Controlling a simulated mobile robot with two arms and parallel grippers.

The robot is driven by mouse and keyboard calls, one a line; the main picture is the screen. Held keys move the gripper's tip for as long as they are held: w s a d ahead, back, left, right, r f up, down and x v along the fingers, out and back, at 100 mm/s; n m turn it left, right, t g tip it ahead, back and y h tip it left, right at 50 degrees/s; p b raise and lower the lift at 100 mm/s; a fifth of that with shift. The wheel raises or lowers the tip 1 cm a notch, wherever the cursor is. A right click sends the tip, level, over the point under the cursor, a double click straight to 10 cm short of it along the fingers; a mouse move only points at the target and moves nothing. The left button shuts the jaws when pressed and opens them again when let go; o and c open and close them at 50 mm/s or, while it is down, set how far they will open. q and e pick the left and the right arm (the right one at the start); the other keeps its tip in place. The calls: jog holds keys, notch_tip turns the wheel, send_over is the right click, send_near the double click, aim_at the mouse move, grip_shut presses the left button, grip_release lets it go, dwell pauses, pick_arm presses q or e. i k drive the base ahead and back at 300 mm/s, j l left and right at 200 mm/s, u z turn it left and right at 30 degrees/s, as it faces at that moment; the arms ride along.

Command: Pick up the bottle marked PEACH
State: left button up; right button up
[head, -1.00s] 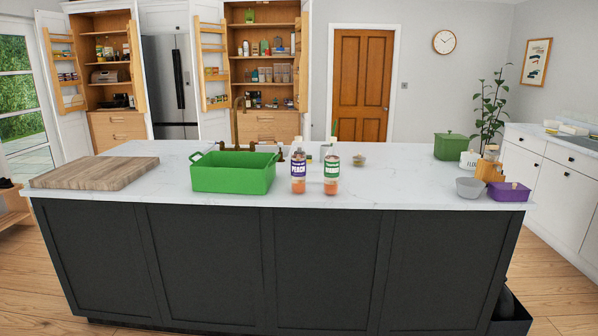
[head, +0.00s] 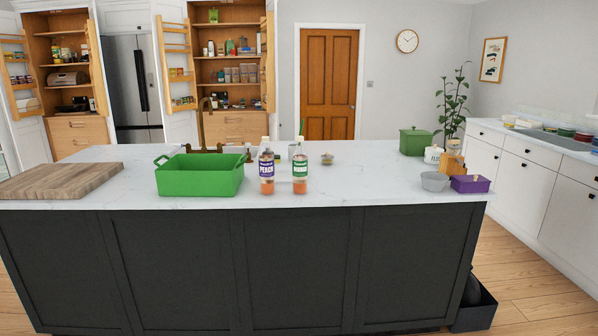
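The bottle marked PEACH (head: 266,171) stands upright on the white island worktop (head: 350,190), near its front edge. It has a purple label and orange contents at the bottom. A similar bottle with a green label (head: 300,170) stands just to its right, a small gap between them. A green rectangular tub with handles (head: 199,176) stands to the left of the PEACH bottle. Neither of my grippers shows in the head view.
A wooden board (head: 60,181) lies on the island's left end. A grey bowl (head: 434,181), a purple container (head: 470,184) and a green lidded pot (head: 415,141) stand on the right. The dark island front (head: 300,270) blocks the way. Worktop right of the bottles is clear.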

aim_at(267, 157)
jog(key=u, duration=0.3)
jog(key=i+l+u, duration=0.7)
jog(key=l, duration=0.25)
